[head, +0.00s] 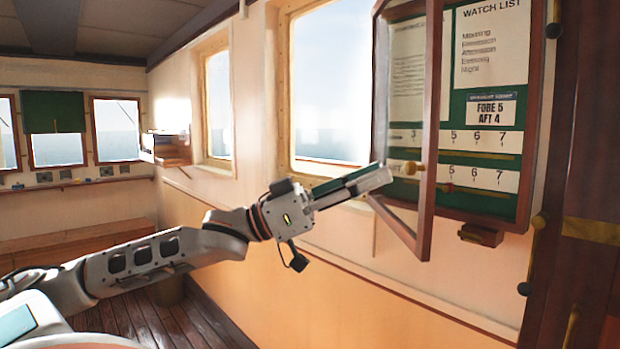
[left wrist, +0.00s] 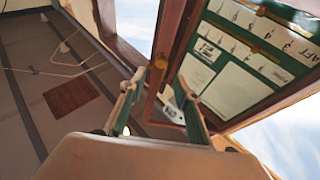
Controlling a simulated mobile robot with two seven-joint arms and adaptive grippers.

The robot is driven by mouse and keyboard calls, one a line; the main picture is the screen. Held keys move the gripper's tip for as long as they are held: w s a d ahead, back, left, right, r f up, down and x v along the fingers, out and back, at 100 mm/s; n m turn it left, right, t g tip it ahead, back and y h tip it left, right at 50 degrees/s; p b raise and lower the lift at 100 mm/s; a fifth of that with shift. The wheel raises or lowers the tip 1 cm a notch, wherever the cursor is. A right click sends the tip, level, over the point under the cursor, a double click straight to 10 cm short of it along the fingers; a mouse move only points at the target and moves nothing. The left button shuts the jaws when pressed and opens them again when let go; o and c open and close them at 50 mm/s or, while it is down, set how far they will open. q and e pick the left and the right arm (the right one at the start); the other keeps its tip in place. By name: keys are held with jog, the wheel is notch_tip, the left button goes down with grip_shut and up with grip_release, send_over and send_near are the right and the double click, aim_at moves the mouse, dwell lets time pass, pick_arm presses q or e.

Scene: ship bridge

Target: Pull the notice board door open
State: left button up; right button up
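The notice board (head: 535,110) hangs on the wall at right in the head view. Its wood-framed glazed door (head: 432,100) stands partly open, swung out from the board. A small brass knob (head: 413,168) sits on the door's frame; it also shows in the left wrist view (left wrist: 160,62). My left gripper (head: 383,178) reaches the lower part of the door beside the knob. In the left wrist view its two fingers (left wrist: 160,108) are apart, with the door's wooden edge (left wrist: 172,45) seen between them. I cannot tell whether they touch it. My right gripper is not in view.
Windows (head: 333,85) line the wall left of the board. A small wooden wall shelf (head: 165,150) juts out further back. A dark wooden post or door (head: 590,150) with brass fittings stands right of the board. The plank floor (head: 150,325) looks clear.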

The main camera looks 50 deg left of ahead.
pick_arm(q)
jog(key=s+a, duration=0.5)
jog(key=s, duration=0.2)
jog(key=shift+s+a, duration=0.2)
jog(key=shift+a, duration=0.15)
